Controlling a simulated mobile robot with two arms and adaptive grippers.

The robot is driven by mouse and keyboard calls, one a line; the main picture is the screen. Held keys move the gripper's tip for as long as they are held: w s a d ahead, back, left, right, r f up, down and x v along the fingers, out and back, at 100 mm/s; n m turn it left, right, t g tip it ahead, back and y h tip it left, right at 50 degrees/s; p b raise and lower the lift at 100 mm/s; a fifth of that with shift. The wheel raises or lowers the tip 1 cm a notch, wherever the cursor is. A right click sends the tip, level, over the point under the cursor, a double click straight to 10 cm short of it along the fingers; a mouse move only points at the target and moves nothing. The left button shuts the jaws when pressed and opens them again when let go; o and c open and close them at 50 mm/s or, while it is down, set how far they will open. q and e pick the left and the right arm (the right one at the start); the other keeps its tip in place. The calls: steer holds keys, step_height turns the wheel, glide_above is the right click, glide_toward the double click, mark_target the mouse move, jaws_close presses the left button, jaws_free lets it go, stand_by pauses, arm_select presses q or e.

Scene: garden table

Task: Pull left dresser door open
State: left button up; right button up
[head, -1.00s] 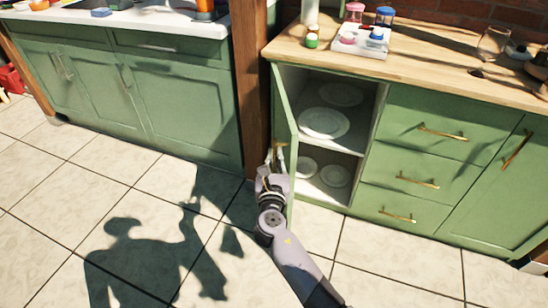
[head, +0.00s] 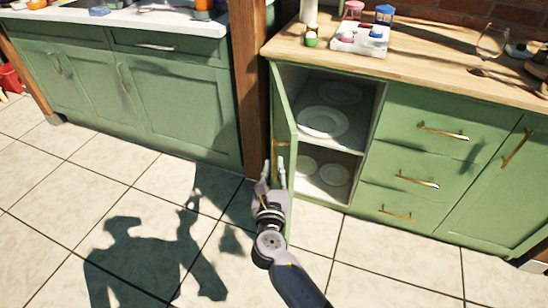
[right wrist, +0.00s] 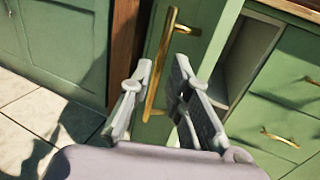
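The left dresser door (head: 283,105) is green and stands wide open, swung out to the left of its compartment. Its brass handle (right wrist: 160,70) is upright on the door's outer face in the right wrist view. My right gripper (head: 273,168) is at the door's outer side, and its fingers are spread and empty. In the right wrist view the handle shows between the fingers of the gripper (right wrist: 158,85), a little beyond their tips; I see no contact. The open dresser (head: 366,135) shows plates (head: 323,122) on its shelves. My left gripper is not in view.
A wooden post (head: 247,90) stands close to the left of the door. Green cabinets (head: 185,105) with a white counter are further left. Drawers with brass handles (head: 443,132) are right of the opening. The tiled floor (head: 130,200) in front is clear.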

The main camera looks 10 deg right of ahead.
steer(key=v, duration=0.6)
steer(key=shift+s, duration=0.3)
steer(key=shift+c, duration=0.4)
